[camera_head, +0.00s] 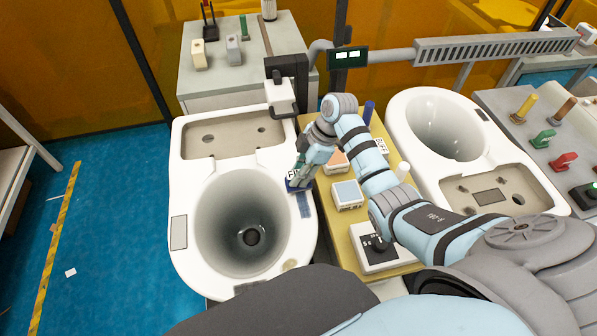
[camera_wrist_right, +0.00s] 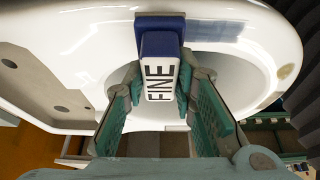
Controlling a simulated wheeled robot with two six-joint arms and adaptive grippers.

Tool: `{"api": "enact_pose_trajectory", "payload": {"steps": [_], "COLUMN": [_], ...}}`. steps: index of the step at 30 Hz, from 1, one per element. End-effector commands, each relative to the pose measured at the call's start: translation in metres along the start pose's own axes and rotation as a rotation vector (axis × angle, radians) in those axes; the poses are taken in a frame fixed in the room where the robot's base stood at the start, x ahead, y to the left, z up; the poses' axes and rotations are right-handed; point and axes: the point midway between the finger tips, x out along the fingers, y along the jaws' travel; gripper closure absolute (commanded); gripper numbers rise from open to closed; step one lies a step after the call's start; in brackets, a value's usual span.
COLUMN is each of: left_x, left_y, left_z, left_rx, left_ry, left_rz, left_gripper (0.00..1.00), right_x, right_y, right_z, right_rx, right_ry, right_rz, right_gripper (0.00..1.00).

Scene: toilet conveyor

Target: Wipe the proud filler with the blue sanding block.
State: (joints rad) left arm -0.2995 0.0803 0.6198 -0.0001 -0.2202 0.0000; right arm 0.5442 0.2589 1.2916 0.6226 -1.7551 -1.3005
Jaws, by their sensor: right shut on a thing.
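The blue sanding block (camera_head: 295,184) has a white label reading FINE and is at the right rim of the white toilet (camera_head: 186,150). It also shows in the right wrist view (camera_wrist_right: 159,42). My right gripper (camera_head: 302,174) is shut on it, with one green-padded finger on each side. I cannot tell whether its blue face touches the rim. A tan patch that looks like the filler (camera_head: 290,265) is on the front right rim, apart from the block. It also shows in the wrist view (camera_wrist_right: 286,72). My left gripper is not in view.
A second toilet (camera_head: 405,110) stands at right. A grey cabinet (camera_head: 215,75) and a black clamp (camera_head: 287,72) are behind.

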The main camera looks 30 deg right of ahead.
Motion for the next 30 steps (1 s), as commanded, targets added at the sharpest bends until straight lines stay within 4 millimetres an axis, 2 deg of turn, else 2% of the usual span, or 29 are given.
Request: {"api": "enact_pose_trajectory", "payload": {"steps": [23, 26, 30], "left_x": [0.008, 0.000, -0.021], "left_y": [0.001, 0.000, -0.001], "left_z": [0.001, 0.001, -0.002], "left_rx": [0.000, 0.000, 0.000], "left_ry": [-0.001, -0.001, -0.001], "left_rz": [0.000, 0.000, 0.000], "left_gripper": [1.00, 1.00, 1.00], "right_x": [0.012, 0.010, 0.006], "right_y": [0.000, -0.004, -0.017], "right_z": [0.005, 0.004, 0.003], "right_rx": [0.000, 0.001, 0.002], "right_ry": [0.000, 0.000, -0.001], "right_rz": [0.000, -0.002, -0.004], "right_gripper": [0.98, 0.98, 1.00]}}
